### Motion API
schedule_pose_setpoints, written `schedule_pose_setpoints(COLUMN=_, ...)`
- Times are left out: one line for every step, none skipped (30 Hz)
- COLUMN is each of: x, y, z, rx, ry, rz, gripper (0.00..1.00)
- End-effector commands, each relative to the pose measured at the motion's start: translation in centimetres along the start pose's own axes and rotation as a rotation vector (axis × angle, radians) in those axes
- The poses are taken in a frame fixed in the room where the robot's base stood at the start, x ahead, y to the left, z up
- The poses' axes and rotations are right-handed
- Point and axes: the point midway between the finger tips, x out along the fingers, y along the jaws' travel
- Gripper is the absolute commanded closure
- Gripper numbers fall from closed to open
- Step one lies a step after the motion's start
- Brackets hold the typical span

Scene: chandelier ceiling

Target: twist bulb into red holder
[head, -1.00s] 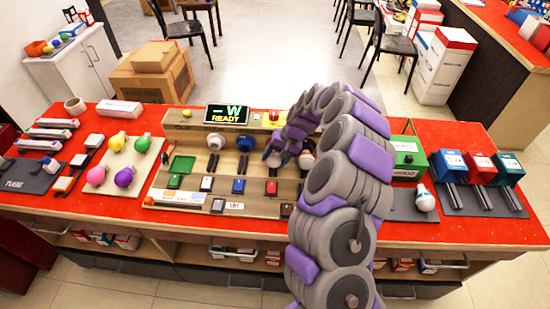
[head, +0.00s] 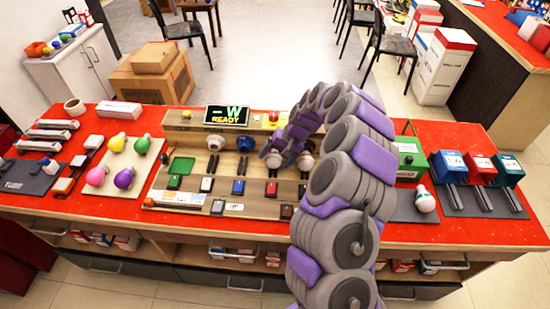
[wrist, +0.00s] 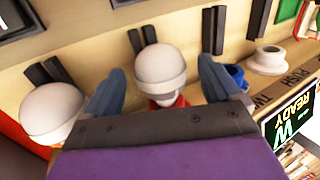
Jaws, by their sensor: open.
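In the wrist view a white bulb (wrist: 160,68) is between the two spread fingers of my gripper (wrist: 160,85). A bit of the red holder (wrist: 178,102) shows right at the bulb, on the side toward my gripper. How far the bulb sits in it is hidden. The fingers look apart from the bulb. A second white round bulb (wrist: 52,112) is left of my gripper, its base hidden. In the head view my gripper (head: 283,153) is over the sloped panel, and the white bulb (head: 272,159) shows just left of it. The red holder is hidden there.
A blue holder (head: 245,143) and a white holder (head: 216,141) stand left of my gripper on the panel. A display (head: 227,115) reads "W READY". Coloured bulbs lie on a board at the left. A white bulb (head: 424,198) lies on the right mat, beside coloured boxes.

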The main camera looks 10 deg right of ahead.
Motion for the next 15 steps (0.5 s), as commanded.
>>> schedule_pose_setpoints(x=-1.0, y=-0.1, z=-0.1, rx=0.000, ry=0.003, rz=-0.001, gripper=0.09)
schedule_pose_setpoints(x=-1.6, y=-0.1, z=-0.1, rx=0.000, ry=0.003, rz=-0.001, gripper=0.09)
schedule_pose_setpoints(x=-2.4, y=-0.1, z=-0.1, rx=0.000, ry=0.003, rz=0.000, gripper=0.09)
schedule_pose_setpoints(x=-3.0, y=-0.1, z=-0.1, rx=0.000, ry=0.002, rz=0.000, gripper=0.09)
schedule_pose_setpoints(x=-3.7, y=-0.1, z=-0.1, rx=0.001, ry=0.001, rz=0.000, gripper=0.09)
schedule_pose_setpoints(x=-4.6, y=-0.1, z=-0.1, rx=0.001, ry=0.002, rz=0.000, gripper=0.09)
schedule_pose_setpoints(x=-5.3, y=-0.1, z=-0.1, rx=0.001, ry=0.002, rz=0.000, gripper=0.09)
schedule_pose_setpoints(x=-5.9, y=-0.1, z=-0.1, rx=0.002, ry=0.003, rz=0.000, gripper=0.09)
schedule_pose_setpoints(x=-6.8, y=0.0, z=-0.2, rx=0.002, ry=0.004, rz=-0.001, gripper=0.09)
schedule_pose_setpoints(x=-7.5, y=0.0, z=-0.2, rx=0.002, ry=0.005, rz=-0.001, gripper=0.09)
schedule_pose_setpoints(x=-8.2, y=-0.1, z=-0.2, rx=0.002, ry=0.004, rz=-0.001, gripper=0.09)
schedule_pose_setpoints(x=-9.1, y=-0.1, z=-0.1, rx=0.001, ry=0.003, rz=-0.001, gripper=0.09)
schedule_pose_setpoints(x=-9.8, y=-0.1, z=-0.1, rx=0.001, ry=0.003, rz=-0.001, gripper=0.09)
schedule_pose_setpoints(x=-10.5, y=-0.1, z=-0.1, rx=0.001, ry=0.003, rz=-0.001, gripper=0.09)
schedule_pose_setpoints(x=-11.3, y=-0.1, z=-0.2, rx=0.001, ry=0.005, rz=0.000, gripper=0.09)
